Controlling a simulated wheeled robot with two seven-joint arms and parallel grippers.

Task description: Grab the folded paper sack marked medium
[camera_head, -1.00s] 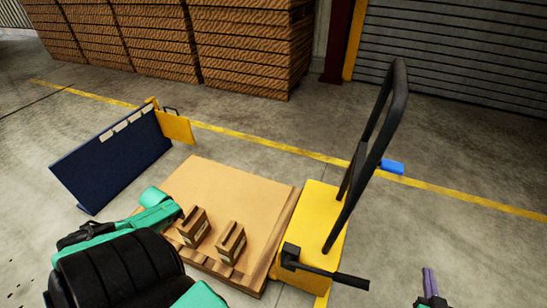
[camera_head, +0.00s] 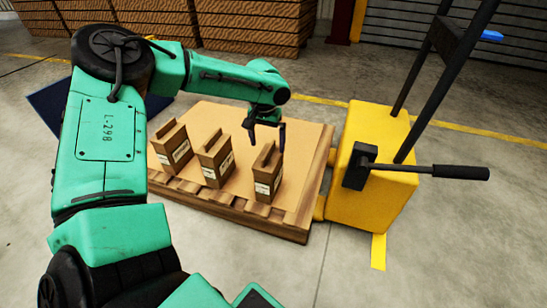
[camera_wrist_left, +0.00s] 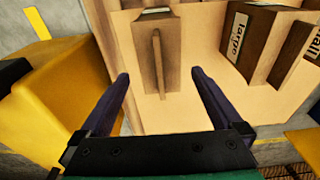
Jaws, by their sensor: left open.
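Three brown folded paper sacks stand on the pallet. The right sack (camera_head: 266,176) has a pale label that I cannot read in the head view. My left gripper (camera_head: 266,142) is open just above and behind it. In the left wrist view this sack (camera_wrist_left: 172,60) lies ahead between the open fingers of the gripper (camera_wrist_left: 160,76), its raised top fold running between them; its label is seen only edge-on. The middle sack (camera_head: 215,160) reads "large" in the left wrist view (camera_wrist_left: 246,45). The left sack (camera_head: 173,150) has a partly cut-off label ending like "small". My right gripper is out of view.
The wooden pallet (camera_head: 230,208) has a tan top with free room behind the sacks. A yellow pallet truck (camera_head: 375,190) with a black handle stands close at its right. A dark blue panel (camera_head: 50,105) is behind my left arm. Stacked crates (camera_head: 250,25) stand at the back.

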